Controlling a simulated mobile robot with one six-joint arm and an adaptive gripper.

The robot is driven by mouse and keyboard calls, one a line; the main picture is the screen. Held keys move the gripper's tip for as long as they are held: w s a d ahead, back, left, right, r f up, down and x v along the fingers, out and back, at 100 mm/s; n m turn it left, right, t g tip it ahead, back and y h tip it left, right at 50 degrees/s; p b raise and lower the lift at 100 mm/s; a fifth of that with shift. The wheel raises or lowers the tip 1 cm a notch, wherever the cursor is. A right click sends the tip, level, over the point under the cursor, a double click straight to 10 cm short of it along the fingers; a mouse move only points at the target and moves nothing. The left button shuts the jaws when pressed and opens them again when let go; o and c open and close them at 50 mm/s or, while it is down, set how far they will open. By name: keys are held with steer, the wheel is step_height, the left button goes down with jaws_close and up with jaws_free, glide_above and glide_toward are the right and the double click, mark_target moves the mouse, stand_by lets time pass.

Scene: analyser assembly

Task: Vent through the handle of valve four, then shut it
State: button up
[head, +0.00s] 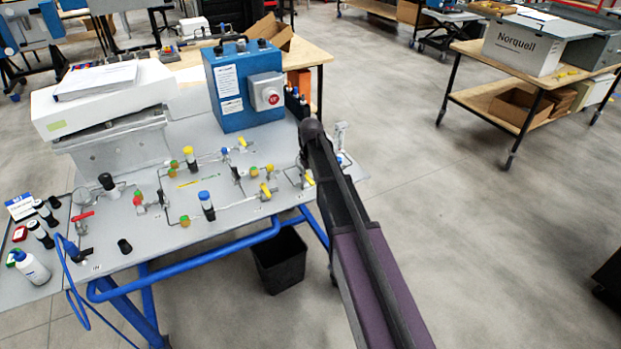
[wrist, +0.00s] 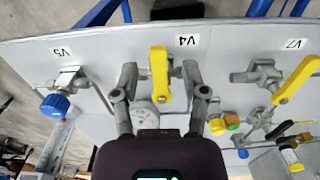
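The yellow lever handle of valve four (wrist: 159,74) stands upright in the wrist view beside the V4 label (wrist: 187,40). It lies across its grey valve body. My gripper (wrist: 159,78) is open, with one finger on each side of the handle and a visible gap to it on both sides. The same valve's handle appears to be the yellow one (head: 308,179) just left of my arm in the head view. My arm hides the gripper's fingers there.
Valve V7 with a yellow handle (wrist: 296,80) stands to the right in the wrist view; V5 with a blue knob (wrist: 55,105) stands to the left. A blue box with a red button (head: 243,85) stands behind on the panel (head: 225,208). Thin tubing links the valves.

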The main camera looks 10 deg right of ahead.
steer(key=shift+d+n, duration=0.15)
steer(key=shift+n, duration=0.15)
